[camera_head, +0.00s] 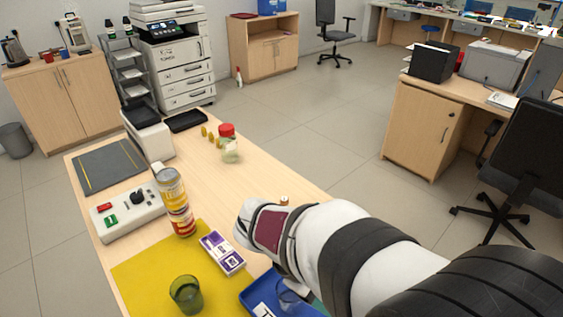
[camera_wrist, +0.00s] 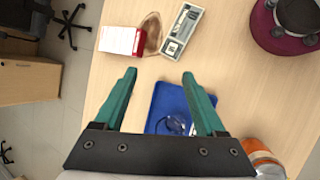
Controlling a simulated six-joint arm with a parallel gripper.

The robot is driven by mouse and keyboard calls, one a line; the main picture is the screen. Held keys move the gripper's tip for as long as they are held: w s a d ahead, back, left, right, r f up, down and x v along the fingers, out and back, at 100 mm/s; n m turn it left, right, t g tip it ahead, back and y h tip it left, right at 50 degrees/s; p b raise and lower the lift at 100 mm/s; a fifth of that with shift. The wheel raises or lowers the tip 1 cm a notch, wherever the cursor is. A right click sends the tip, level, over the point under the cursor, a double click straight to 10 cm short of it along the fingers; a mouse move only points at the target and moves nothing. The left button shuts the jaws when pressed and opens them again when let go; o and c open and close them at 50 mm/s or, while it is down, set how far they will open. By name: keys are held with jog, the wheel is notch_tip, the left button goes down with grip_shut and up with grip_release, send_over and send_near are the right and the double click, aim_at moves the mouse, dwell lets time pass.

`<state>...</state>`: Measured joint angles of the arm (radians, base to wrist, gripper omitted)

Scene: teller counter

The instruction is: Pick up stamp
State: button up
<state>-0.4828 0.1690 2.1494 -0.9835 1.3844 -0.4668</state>
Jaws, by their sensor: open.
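I cannot make out a stamp for certain in either view. A small brown-topped thing (camera_head: 284,200) shows just behind my arm in the head view, too small to identify. In the wrist view my gripper (camera_wrist: 159,75) has its two teal fingers spread wide with nothing held between them. It is above the desk, with a blue tray (camera_wrist: 164,98) partly seen between and beyond the fingers. A clear round item (camera_wrist: 174,124) lies on the tray.
The head view shows a tall can (camera_head: 176,203), green glass (camera_head: 186,293), purple-white box (camera_head: 222,252) and red-lidded jar (camera_head: 229,148).

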jog(key=w+a+f+n+t, duration=0.5)
jog(key=w+a+n, duration=0.1)
jog(key=a+n, duration=0.45)
jog(key=w+a+f+n+t, duration=0.5)
jog(key=w+a+n, duration=0.2)
jog(key=a+n, duration=0.3)
jog(key=shift+m, duration=0.75)
jog(key=x, duration=1.5)
jog(key=shift+w+a, duration=0.25)
jog(key=shift+a, duration=0.15)
grip_shut()
